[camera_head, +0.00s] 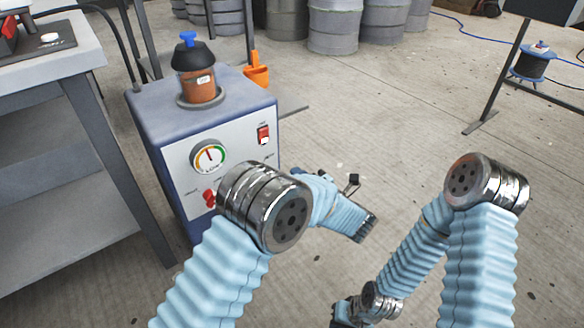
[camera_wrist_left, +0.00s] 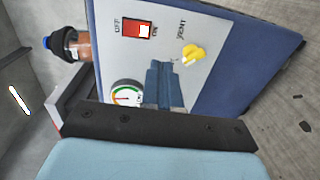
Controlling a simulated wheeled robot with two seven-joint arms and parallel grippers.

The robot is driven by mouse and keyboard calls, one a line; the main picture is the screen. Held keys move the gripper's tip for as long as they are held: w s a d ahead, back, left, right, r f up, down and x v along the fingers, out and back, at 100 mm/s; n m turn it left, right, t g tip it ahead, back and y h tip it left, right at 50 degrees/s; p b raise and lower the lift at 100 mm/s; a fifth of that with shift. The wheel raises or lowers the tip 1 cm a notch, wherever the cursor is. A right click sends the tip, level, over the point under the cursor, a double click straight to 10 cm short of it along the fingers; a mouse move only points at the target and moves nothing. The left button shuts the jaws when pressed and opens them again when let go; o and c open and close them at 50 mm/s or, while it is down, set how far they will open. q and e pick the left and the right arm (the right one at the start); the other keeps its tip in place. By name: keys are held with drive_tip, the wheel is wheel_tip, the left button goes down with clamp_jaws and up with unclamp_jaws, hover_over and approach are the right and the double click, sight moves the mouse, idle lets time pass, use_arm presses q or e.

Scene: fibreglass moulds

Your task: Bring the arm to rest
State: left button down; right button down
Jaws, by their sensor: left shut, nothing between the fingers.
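My left arm comes in from the left in the head view, bends at a metal elbow and reaches toward the front of the blue cabinet (camera_head: 205,125). Its hand is small and partly hidden there. In the left wrist view my left gripper (camera_wrist_left: 162,72) is shut and empty, its fingers in front of the white control panel (camera_wrist_left: 190,20). A red switch (camera_wrist_left: 138,30) and a yellow vent knob (camera_wrist_left: 193,54) lie beyond the fingertips. I cannot tell whether the fingers touch the panel. My right arm folds down to the bottom edge; its gripper is not visible.
A brown bottle with black cap and blue top (camera_head: 198,75) stands on the cabinet. The panel has a gauge (camera_head: 209,157) and a red knob (camera_head: 209,198). A grey table (camera_head: 60,60) stands left, an orange holder (camera_head: 257,72) behind.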

use_arm(q)
drive_tip(key=shift+s+d, duration=0.1)
drive_tip(key=shift+s, duration=0.05)
idle(0.4)
drive_tip(key=s+a+f+m+g+h+p, duration=0.1)
drive_tip(key=a+f+m+g+h+p, duration=0.2)
drive_tip(key=a+f+m+h+p, duration=0.65)
drive_tip(key=s+a+f+m+g+h, duration=0.1)
drive_tip(key=s+f+m+g, duration=0.1)
drive_tip(key=s, duration=0.7)
drive_tip(key=s+a+f+m+g+h, duration=0.2)
drive_tip(key=s+f+m+g, duration=0.1)
drive_tip(key=s+m, duration=0.4)
drive_tip(key=s+a+f+m+g+h, duration=0.1)
drive_tip(key=s+m+g, duration=0.4)
drive_tip(key=s, duration=0.6)
wheel_tip(320, 180, down, 2)
drive_tip(key=shift+s+a+f+h, duration=0.15)
drive_tip(key=shift+a+f+h, duration=0.15)
drive_tip(key=shift+a, duration=0.2)
